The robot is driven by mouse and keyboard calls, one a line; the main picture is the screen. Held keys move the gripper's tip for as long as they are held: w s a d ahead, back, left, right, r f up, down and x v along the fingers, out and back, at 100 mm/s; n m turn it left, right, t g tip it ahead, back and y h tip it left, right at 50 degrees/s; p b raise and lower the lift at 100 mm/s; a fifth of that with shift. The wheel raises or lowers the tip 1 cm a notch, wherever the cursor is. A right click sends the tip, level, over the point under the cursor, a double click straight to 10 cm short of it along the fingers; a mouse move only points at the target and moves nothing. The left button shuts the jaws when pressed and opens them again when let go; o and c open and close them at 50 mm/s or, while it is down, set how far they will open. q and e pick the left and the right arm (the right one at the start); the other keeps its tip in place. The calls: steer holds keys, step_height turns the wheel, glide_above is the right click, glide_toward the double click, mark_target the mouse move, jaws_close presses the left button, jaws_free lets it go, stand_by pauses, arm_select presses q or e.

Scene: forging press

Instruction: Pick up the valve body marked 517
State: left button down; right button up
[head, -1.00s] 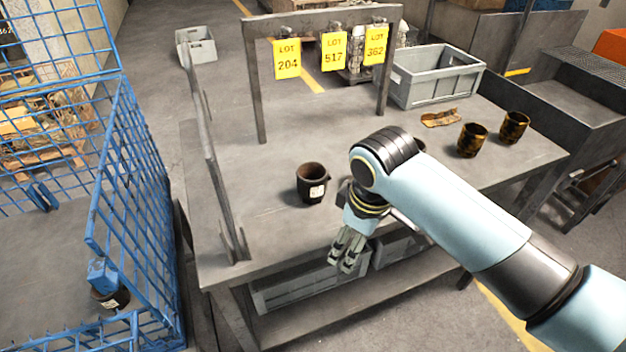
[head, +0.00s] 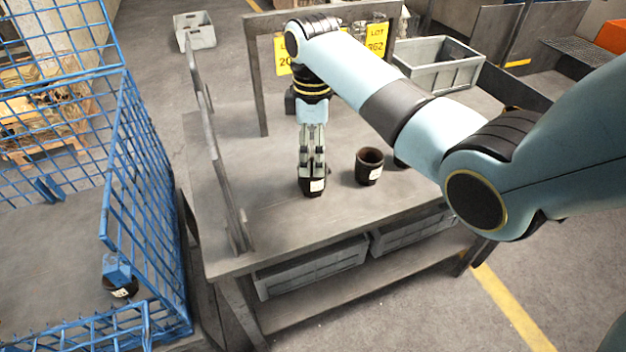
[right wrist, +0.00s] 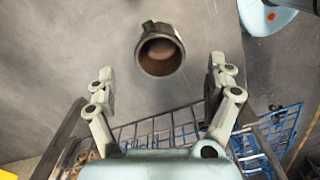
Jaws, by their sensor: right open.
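A dark valve body (head: 313,187) with a white label stands on the grey bench, its upper part hidden by my right gripper (head: 313,170). A second labelled valve body (head: 369,167) stands upright just to its right. The numbers on both labels are too small to read. In the right wrist view, one valve body (right wrist: 161,50) shows its round open mouth ahead of and between the fingers of my right gripper (right wrist: 162,73). The fingers are spread, with clear gaps on both sides. My left gripper is not in view.
A metal frame carries yellow lot tags, 362 (head: 377,40) readable, others partly covered by my arm. A grey crate (head: 437,65) stands at the back right. A blue mesh cage (head: 150,200) is left of the bench, with a dark labelled part (head: 122,289) inside.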

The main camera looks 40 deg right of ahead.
step_height(320, 180, down, 6)
steer(key=shift+r, duration=0.1)
steer(key=c, duration=1.5)
steer(key=shift+c, duration=0.6)
steer(key=shift+r, duration=0.15)
